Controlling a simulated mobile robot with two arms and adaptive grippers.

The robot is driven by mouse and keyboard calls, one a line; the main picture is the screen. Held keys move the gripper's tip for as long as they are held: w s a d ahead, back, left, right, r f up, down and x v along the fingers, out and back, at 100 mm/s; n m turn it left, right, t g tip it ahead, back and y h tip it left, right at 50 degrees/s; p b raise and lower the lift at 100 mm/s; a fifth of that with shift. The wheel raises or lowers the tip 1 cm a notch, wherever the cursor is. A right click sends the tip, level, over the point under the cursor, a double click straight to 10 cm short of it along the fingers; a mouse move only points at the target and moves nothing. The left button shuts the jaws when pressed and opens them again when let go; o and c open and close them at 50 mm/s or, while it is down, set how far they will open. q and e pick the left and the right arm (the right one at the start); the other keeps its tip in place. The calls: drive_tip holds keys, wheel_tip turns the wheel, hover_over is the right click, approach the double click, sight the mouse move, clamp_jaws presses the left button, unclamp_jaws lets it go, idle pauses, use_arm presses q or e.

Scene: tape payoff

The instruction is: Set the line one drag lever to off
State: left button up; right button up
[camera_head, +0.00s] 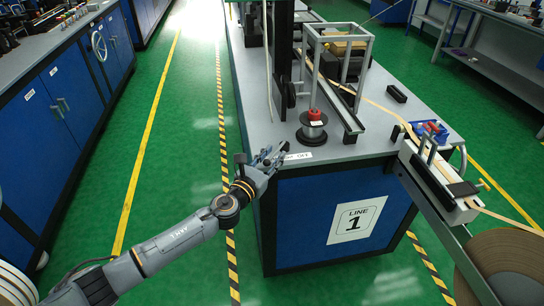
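The line one bench carries a sign (356,221) reading "LINE 1" on its blue front panel. A small white label (298,156) that seems to read "OFF" lies at the bench's front edge. My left gripper (268,157) is at the front left corner of the bench top, just left of this label. Its fingers are small and dark here, and I cannot tell whether they are open or shut. I cannot make out the drag lever; the gripper may cover it. My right gripper is not in view.
A round dark base with a metal spool and red top (312,114) stands just behind the label. A metal frame (340,50) and rail stand behind it. The green floor at left is clear.

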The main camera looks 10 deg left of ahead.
use_arm(q)
clamp_jaws()
